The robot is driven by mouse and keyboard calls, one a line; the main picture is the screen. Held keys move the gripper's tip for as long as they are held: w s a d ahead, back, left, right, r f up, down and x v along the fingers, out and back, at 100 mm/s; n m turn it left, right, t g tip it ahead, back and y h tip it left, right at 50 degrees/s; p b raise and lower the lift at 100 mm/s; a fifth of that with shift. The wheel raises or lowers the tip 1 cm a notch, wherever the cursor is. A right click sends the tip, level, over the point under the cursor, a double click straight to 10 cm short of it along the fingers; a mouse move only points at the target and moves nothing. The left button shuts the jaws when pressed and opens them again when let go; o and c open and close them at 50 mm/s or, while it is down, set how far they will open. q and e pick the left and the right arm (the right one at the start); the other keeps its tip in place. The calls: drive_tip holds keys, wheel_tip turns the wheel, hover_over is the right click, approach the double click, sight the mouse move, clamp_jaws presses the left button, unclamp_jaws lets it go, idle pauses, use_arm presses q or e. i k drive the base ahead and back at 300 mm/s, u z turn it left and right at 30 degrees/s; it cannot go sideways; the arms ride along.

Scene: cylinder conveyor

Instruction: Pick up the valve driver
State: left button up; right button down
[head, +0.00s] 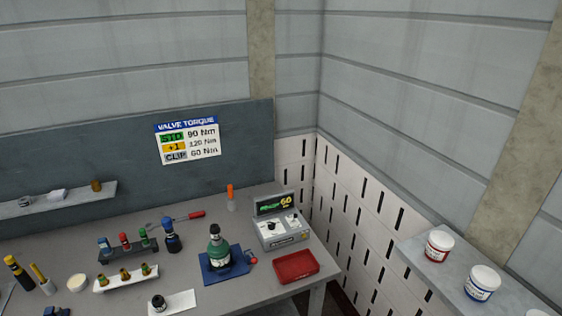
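No item carries a readable valve driver label, so I cannot tell for certain which one it is. A dark upright tool with a blue top (171,236) stands on the grey workbench (120,236), right of a small rack. A tool with a red handle and thin shaft (190,216) lies behind it. A green and dark valve-like unit (215,247) stands on a blue base (212,273), with a red knob at its right. Neither of my grippers is in view.
A control box (284,240) with a lit display and a red tray (296,266) are at the bench's right. A rack (128,249) and white holder (126,280) carry small coloured parts. Tubs (439,246) stand on the right shelf. A torque sign (188,140) hangs behind.

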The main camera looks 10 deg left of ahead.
sight(167, 223)
drive_tip(key=u, duration=1.25)
